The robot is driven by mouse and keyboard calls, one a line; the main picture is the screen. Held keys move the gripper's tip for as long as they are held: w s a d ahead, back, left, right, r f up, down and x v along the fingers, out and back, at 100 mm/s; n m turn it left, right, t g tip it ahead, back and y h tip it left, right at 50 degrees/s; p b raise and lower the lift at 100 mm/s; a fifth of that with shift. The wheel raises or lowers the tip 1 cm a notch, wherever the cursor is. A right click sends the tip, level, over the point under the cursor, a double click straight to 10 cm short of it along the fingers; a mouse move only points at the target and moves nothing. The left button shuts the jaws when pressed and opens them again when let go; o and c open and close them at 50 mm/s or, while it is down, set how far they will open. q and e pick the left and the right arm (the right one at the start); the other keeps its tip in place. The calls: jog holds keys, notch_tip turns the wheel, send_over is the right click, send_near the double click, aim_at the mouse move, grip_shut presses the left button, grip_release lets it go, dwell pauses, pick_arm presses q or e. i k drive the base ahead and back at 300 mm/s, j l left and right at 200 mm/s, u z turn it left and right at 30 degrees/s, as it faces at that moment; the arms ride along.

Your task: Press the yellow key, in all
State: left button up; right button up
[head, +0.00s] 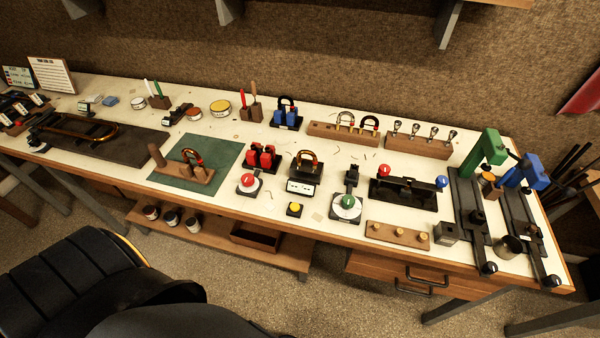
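The yellow key (294,208) is a small round yellow cap on a dark square base. It sits near the front edge of the white bench top, a little right of the middle of the head view. Nothing covers it and nothing touches it from above. A white box with dark marks (300,188) stands just behind it, in front of a dark holder with a brass bow. Neither of my grippers shows in the head view.
A wooden block with brass pegs (397,236) lies further right. Green and blue clamps (487,150) stand at the right end.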

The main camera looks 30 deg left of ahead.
aim_at(294, 206)
jog(key=u, duration=0.9)
